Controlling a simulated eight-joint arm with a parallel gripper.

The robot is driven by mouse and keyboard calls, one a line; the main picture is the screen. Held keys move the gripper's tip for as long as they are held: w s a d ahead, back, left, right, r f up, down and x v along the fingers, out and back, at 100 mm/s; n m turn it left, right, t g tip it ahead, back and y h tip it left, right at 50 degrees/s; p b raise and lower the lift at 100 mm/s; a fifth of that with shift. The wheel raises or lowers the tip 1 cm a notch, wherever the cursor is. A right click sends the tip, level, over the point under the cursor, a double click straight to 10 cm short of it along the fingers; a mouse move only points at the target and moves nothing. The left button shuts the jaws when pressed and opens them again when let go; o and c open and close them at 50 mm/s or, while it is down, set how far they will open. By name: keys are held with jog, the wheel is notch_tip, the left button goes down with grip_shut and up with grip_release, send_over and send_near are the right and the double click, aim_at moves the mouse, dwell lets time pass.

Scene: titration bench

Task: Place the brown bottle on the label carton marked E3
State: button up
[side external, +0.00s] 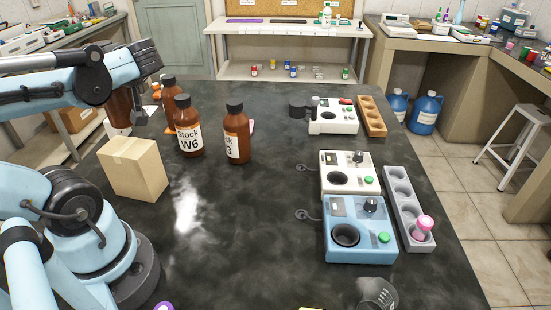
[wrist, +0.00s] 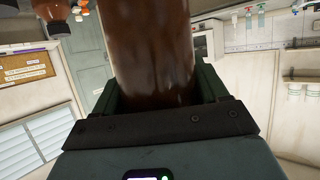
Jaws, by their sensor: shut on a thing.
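My gripper (wrist: 155,88) is shut on a brown bottle (wrist: 150,40), which fills the middle of the wrist view. In the side external view the held bottle (side external: 120,106) is at the upper left, partly hidden by my arm, with a white label low on it. Whether its base touches the bench cannot be told. Three more brown bottles with black caps stand on the bench: one labelled Stock W6 (side external: 188,138), one whose label shows a 3 (side external: 237,137), and one behind (side external: 169,96). No E3 marking is readable anywhere.
A plain tan carton (side external: 131,168) stands on the dark bench in front of the bottles. Orange and pink flat pieces lie partly hidden behind the bottles. Instruments (side external: 355,228) and racks (side external: 407,205) line the right side. The middle of the bench is clear.

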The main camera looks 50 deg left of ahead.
aim_at(115, 97)
jog(key=shift+a+f, duration=0.1)
jog(key=shift+f, duration=1.95)
jog(key=shift+f, duration=0.1)
jog(key=o, duration=1.6)
